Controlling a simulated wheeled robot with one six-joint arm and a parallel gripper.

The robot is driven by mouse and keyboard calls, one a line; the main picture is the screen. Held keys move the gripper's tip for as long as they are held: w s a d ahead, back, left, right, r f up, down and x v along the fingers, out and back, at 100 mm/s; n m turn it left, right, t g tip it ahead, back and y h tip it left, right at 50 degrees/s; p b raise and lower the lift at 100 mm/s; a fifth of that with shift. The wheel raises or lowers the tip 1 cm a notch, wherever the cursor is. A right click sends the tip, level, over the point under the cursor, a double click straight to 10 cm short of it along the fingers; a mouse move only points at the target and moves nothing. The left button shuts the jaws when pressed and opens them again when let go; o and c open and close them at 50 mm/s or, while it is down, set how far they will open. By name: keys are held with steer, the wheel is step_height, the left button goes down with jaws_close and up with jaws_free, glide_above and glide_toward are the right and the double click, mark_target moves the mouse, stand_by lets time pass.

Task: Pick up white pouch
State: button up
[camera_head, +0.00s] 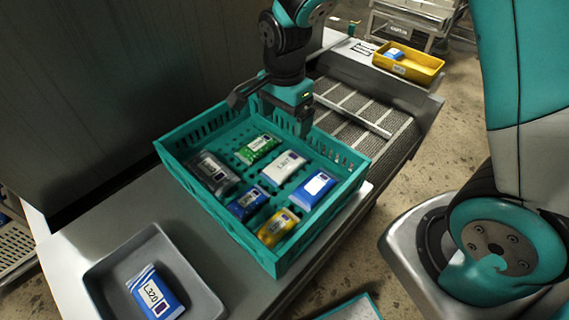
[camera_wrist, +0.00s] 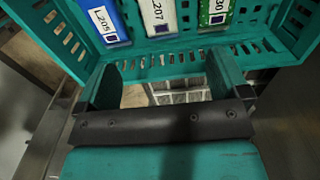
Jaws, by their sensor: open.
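The white pouch (camera_head: 284,167) lies in the teal crate (camera_head: 205,205), right of the green pouch (camera_head: 257,149) and left of a blue pouch (camera_head: 314,188). In the wrist view the white pouch (camera_wrist: 158,18) shows at the top, its label reading like L207, between a blue pouch (camera_wrist: 107,20) and a green pouch (camera_wrist: 214,12). My gripper (camera_head: 270,108) is open and empty above the crate's far rim. In the wrist view its two fingers (camera_wrist: 163,80) stand apart near the crate wall, short of the white pouch.
The crate also holds a black pouch (camera_head: 214,174), another blue pouch (camera_head: 248,203) and a yellow pouch (camera_head: 279,227). A grey tray (camera_head: 205,300) with a blue-white pouch (camera_head: 155,292) stands in front. A mesh conveyor (camera_head: 385,150) and a yellow bin (camera_head: 425,68) lie beyond.

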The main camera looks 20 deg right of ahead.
glide_above(284, 163)
steer(key=f, duration=0.8)
steer(key=shift+w+d+f+p, duration=0.1)
steer(key=shift+d+f+p, duration=0.1)
steer(key=shift+f+p, duration=0.2)
steer(key=shift+a+f+p, duration=0.15)
steer(key=shift+f+p, duration=0.5)
steer(key=shift+f, duration=2)
steer(key=c, duration=1)
steer(key=shift+c, duration=0.2)
steer(key=shift+r, duration=0.1)
step_height(284, 163, up, 20)
steer(key=b, duration=0.1)
steer(key=shift+s, duration=0.2)
